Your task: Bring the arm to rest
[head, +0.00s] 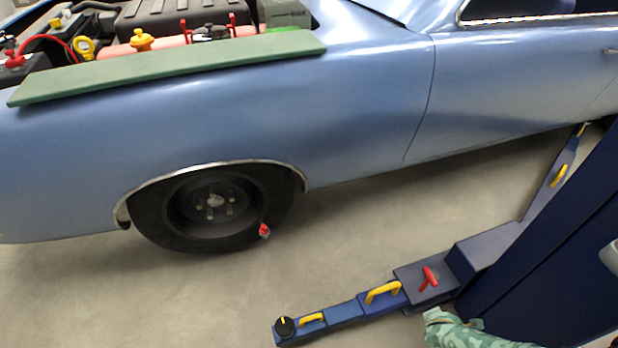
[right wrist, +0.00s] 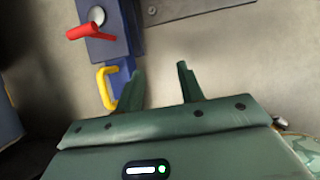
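My right gripper (right wrist: 160,69) shows in the right wrist view as a dark green body with two short fingers. The fingers stand apart with only bare floor between them, so it is open and empty. It is over the floor beside the blue lift arm (right wrist: 124,70), whose yellow handle (right wrist: 104,88) is left of the fingers. A red lever (right wrist: 90,31) is farther up at the left. In the head view a green camouflage-patterned part, likely my right arm, shows at the bottom edge; its fingers are not visible there. My left gripper is in neither view.
A blue car (head: 360,100) fills the upper head view, with a green board (head: 170,68) along its open engine bay. The lift arm (head: 345,311) with yellow handles reaches from a dark blue post (head: 550,250). Bare floor (head: 120,295) lies at lower left.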

